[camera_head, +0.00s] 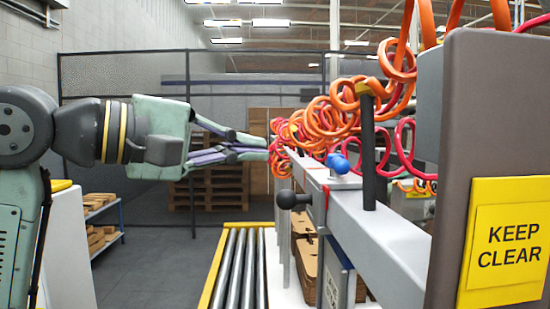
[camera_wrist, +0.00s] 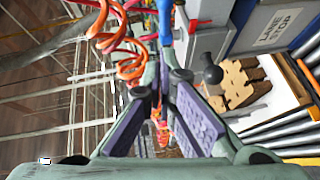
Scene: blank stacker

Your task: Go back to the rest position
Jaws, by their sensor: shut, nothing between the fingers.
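My gripper (camera_head: 262,149) is stretched out level to the right in the head view, at the end of my pale green arm. Its fingers are together with nothing held between them. In the wrist view its purple-padded fingers (camera_wrist: 160,82) converge at the tips. In the head view the tips overlap the far end of the coiled red and orange hoses (camera_head: 330,115); I cannot tell whether they touch.
A grey machine beam (camera_head: 385,235) with a black-knobbed lever (camera_head: 287,200) and a blue knob (camera_head: 338,163) stands to the right. Brown cardboard blanks (camera_head: 306,262) sit below it. A roller conveyor (camera_head: 232,270) runs on the floor side. A yellow "KEEP CLEAR" sign (camera_head: 503,245) is at right.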

